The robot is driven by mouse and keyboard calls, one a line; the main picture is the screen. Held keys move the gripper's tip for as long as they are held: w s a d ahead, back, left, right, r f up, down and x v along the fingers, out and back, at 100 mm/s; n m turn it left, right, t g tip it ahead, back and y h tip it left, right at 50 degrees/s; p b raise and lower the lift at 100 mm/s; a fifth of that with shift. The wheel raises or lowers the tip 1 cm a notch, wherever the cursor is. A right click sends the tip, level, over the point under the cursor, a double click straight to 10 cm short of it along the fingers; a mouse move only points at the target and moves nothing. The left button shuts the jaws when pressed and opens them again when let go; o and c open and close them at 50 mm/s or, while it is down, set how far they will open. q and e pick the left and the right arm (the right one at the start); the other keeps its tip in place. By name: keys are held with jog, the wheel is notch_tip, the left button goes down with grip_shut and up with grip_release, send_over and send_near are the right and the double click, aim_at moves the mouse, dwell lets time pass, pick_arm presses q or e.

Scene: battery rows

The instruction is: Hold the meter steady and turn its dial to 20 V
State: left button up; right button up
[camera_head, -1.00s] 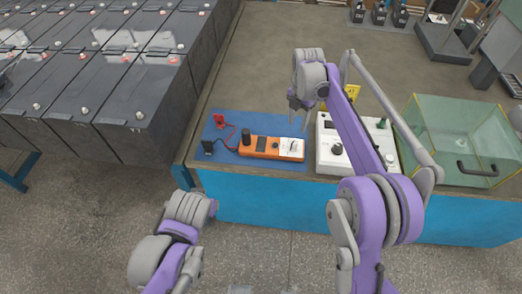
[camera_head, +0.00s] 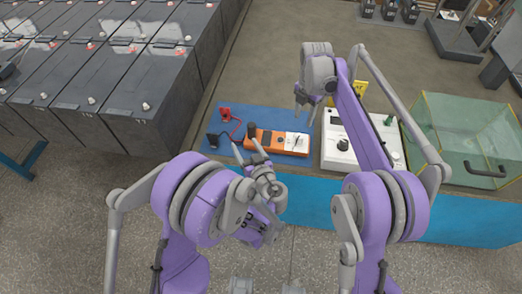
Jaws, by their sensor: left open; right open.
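An orange meter (camera_head: 272,140) lies on a blue mat (camera_head: 205,138) near the bench's front edge. Its white panel with the dial (camera_head: 297,141) is at its right end, and a dark knob stands at its left end. The dial's setting is too small to read. My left gripper (camera_head: 248,150) is open and empty, with its fingers just in front of the meter's left part; I cannot tell whether they touch it. My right gripper (camera_head: 306,108) is open and empty, above and behind the meter's right end.
A red clip (camera_head: 225,113) and a black clip (camera_head: 213,140) with leads lie left of the meter. A white instrument box (camera_head: 335,150) stands close on its right, partly behind my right arm. A glass box (camera_head: 465,140) is further right. Rows of dark batteries (camera_head: 80,108) fill the left.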

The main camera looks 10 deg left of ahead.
aim_at(253, 130)
pick_arm(q)
jog(key=d+t, duration=0.1)
jog(key=d+f+t, duration=0.1)
jog(key=d, duration=0.2)
jog(key=shift+w+d+f+t, duration=0.25)
jog(key=shift+d+f+t, duration=0.05)
jog(key=shift+d+t, duration=0.1)
jog(key=x, duration=1)
jog(key=shift+w+a, duration=0.1)
jog(key=shift+w, duration=0.2)
grip_shut()
dwell(0.5)
